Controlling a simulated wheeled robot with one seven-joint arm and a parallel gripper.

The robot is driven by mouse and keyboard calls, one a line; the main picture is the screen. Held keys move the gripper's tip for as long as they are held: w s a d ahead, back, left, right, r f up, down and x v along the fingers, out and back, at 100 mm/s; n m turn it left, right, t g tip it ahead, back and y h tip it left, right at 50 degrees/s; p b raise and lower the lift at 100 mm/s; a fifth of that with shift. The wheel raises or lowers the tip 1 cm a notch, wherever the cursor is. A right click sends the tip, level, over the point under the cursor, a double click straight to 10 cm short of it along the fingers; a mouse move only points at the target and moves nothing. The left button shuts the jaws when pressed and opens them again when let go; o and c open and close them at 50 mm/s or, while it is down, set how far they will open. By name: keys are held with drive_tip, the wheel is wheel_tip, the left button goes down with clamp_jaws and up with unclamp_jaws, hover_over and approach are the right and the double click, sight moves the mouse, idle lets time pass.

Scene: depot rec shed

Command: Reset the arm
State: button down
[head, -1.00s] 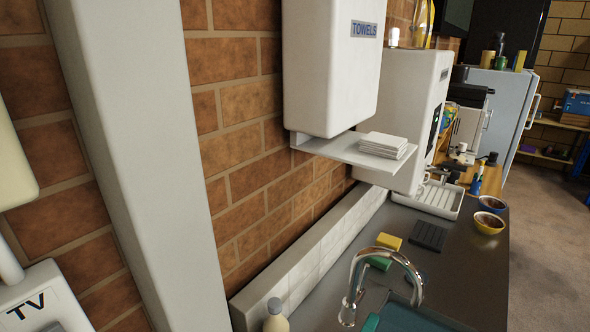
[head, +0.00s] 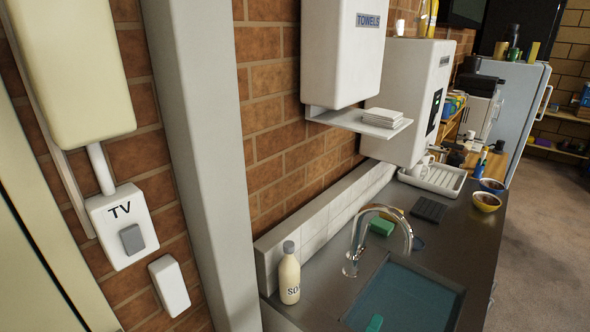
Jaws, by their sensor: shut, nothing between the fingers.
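Neither my gripper nor any part of my arm shows in the head view, so its pose is hidden from me. The view looks down along a brick wall and a steel sink counter (head: 455,250).
A sink (head: 405,295) with a curved tap (head: 352,245) and soap bottle (head: 289,275) is at lower right. A towel dispenser (head: 340,60), white column (head: 205,150) and TV switch (head: 122,225) line the wall. Two bowls (head: 487,201) stand near the counter edge. Floor (head: 550,230) is clear at right.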

drive_tip(key=s+a+f+n+y, duration=0.7)
drive_tip(key=s+a+f+n, duration=0.4)
drive_tip(key=f+n, duration=0.25)
drive_tip(key=s+a+n+y, duration=0.1)
drive_tip(key=s+a+n, duration=0.2)
drive_tip(key=s+n, duration=0.3)
drive_tip(key=s+a+n+y, duration=0.2)
drive_tip(key=s+n, duration=0.4)
drive_tip(key=s, duration=0.7)
drive_tip(key=shift+s+a+t, duration=0.3)
drive_tip(key=shift+s+a, duration=0.05)
drive_tip(key=shift+a, duration=0.25)
drive_tip(key=shift+d+f, duration=0.1)
